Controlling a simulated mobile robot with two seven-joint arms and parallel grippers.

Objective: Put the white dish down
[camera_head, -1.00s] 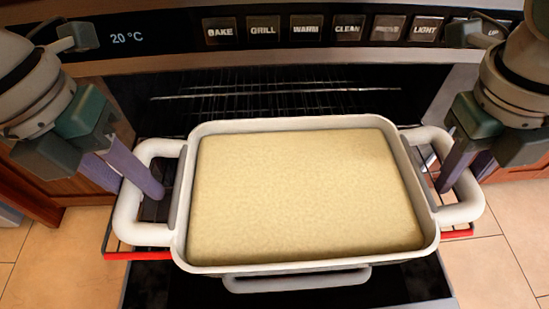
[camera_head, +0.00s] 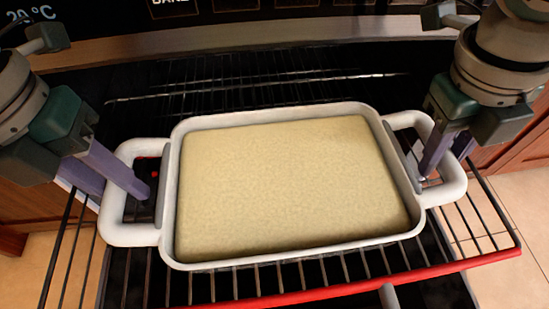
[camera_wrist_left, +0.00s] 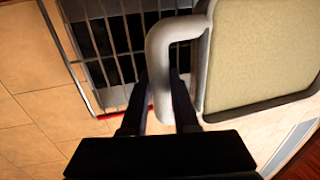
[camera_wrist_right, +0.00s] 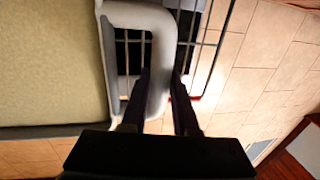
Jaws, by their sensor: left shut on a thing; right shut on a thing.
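The white dish (camera_head: 172,262) is a rectangular baking dish with a loop handle at each end, filled with a pale yellow food (camera_head: 290,185). In the head view it is over the pulled-out oven rack (camera_head: 480,225), slightly tilted in the picture. I cannot tell whether it touches the rack. My left gripper (camera_head: 142,192) is shut on the left handle, which also shows in the left wrist view (camera_wrist_left: 158,62). My right gripper (camera_head: 428,172) is shut on the right handle, which shows in the right wrist view (camera_wrist_right: 160,65).
The rack has a red front edge (camera_head: 440,272) and reaches out from the dark oven cavity (camera_head: 250,75). The oven's control panel (camera_head: 110,15) is above. Wooden cabinets (camera_head: 45,210) stand on both sides, and the floor is tan tile.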

